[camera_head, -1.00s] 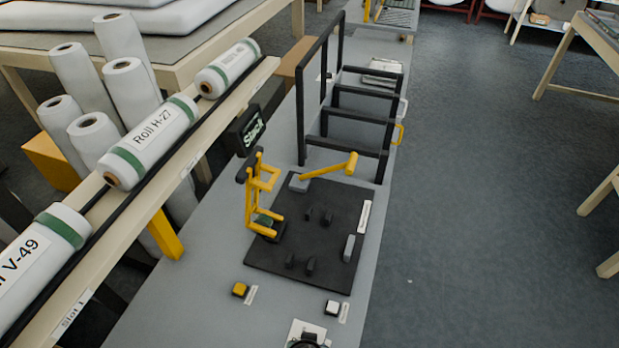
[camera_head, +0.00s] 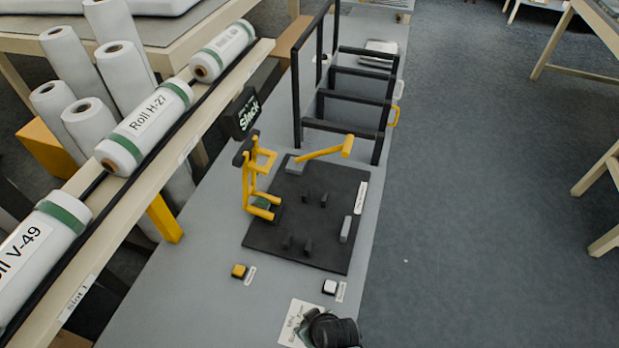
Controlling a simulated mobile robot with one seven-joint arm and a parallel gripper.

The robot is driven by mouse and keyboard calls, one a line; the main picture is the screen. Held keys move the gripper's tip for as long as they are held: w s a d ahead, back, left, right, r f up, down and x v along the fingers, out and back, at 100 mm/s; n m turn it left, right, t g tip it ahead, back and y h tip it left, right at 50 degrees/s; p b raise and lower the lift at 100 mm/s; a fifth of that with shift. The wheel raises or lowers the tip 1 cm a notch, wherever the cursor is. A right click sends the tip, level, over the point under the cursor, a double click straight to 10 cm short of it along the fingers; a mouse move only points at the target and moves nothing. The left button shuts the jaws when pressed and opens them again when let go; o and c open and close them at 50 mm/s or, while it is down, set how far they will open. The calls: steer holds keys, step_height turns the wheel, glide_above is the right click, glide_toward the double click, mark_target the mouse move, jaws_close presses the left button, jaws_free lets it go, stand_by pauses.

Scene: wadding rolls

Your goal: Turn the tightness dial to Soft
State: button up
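A white plate with printed lettering (camera_head: 300,322) lies at the near end of the grey bench, at the bottom of the head view. A black rounded shape (camera_head: 334,331), which looks like my gripper seen from above, covers the plate's right side. The dial itself is hidden or cannot be told apart from it. The gripper's fingers do not show, so I cannot see whether they are open or touch the dial. A small black display (camera_head: 247,115) reads "Slack" in large letters, with a smaller unreadable line above.
A black base plate (camera_head: 340,258) carries a yellow-armed fixture (camera_head: 262,180) and dark pegs. Yellow (camera_head: 239,271) and white (camera_head: 330,287) buttons sit in front. A black rack (camera_head: 350,100) stands behind. Labelled rolls (camera_head: 145,128) lie on a rail at left.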

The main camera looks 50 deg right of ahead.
stand_by(0.5)
steer(key=o, duration=1.4)
steer(key=shift+s+r, duration=0.1)
steer(key=v, duration=1.2)
steer(key=shift+s+r, duration=0.1)
steer(key=shift+r, duration=0.3)
